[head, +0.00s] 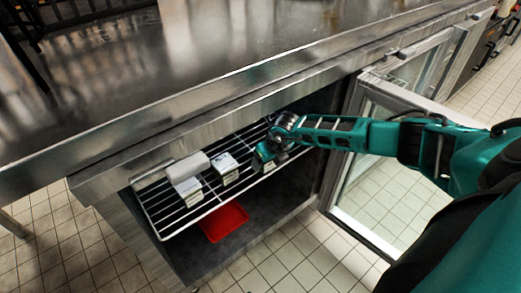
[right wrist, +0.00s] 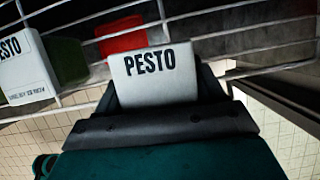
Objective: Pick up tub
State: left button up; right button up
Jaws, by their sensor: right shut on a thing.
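The tub, white-lidded and marked PESTO (right wrist: 152,76), sits between the fingers of my right gripper (right wrist: 158,92) in the right wrist view. In the head view my right gripper (head: 268,157) reaches into the open under-counter fridge and is shut on this tub, at the right end of a row on the wire rack. The gripper hides most of the tub there. I cannot tell whether it still touches the rack. Another PESTO tub (right wrist: 22,68) stands to its left in the wrist view. My left gripper is not in view.
The wire rack (head: 160,222) also holds a middle tub (head: 225,167) and a left tub (head: 187,187), near a pale rounded bar (head: 188,167). A red tray (head: 224,221) lies below. The steel counter (head: 130,95) overhangs; the open glass door (head: 388,190) stands right.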

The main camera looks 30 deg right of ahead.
pick_arm(q)
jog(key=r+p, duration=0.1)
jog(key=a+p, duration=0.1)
jog(key=p, duration=0.1)
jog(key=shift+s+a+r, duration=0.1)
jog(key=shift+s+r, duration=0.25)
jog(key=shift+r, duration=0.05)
pick_arm(e)
jog(key=s, duration=1.4)
jog(key=shift+d, duration=0.15)
